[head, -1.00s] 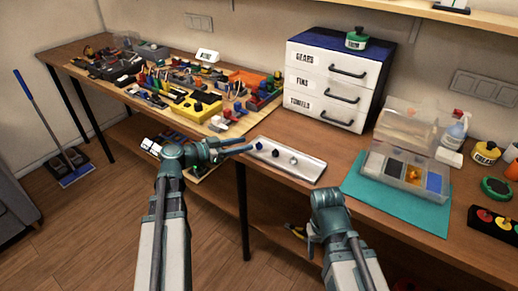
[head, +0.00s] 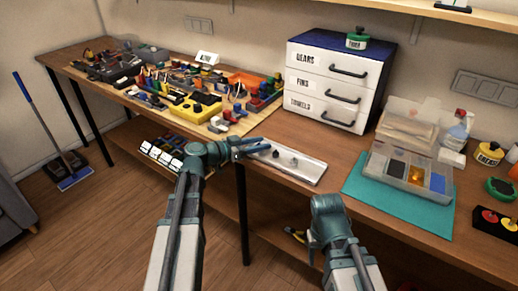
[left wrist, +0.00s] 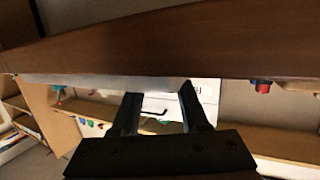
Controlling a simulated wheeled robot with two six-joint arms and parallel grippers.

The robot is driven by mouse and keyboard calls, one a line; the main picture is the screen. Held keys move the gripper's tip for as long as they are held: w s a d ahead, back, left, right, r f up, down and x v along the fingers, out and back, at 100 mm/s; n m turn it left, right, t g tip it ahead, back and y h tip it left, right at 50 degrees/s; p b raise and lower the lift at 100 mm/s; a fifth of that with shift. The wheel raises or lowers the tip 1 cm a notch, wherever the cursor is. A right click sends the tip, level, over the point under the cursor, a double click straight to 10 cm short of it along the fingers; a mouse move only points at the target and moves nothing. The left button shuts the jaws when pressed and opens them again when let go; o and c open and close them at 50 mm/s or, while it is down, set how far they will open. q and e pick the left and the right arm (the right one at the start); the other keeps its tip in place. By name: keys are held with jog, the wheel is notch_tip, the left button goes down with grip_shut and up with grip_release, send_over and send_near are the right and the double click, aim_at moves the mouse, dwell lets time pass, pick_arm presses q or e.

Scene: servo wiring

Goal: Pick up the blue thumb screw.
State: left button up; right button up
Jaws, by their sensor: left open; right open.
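A shallow metal tray (head: 306,172) lies near the front edge of the workbench. A small dark piece (head: 275,154), which may be the blue thumb screw, sits on it, with a small greyish piece (head: 294,162) to its right. My left gripper (head: 262,146) is open at the tray's left end, its fingers over that end and hiding what lies there. In the left wrist view the two fingers (left wrist: 162,98) are apart with no held object visible between them. My right gripper (head: 325,207) is in front of the bench, apart from the tray, its fingers hard to make out.
A teal mat (head: 352,186) with an open compartment box (head: 405,170) lies right of the tray. A white drawer unit (head: 330,85) stands behind. A crowded wooden board (head: 245,122) is to the left. The bench between tray and drawers is clear.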

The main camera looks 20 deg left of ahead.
pick_arm(q)
grip_shut()
dwell(0.3)
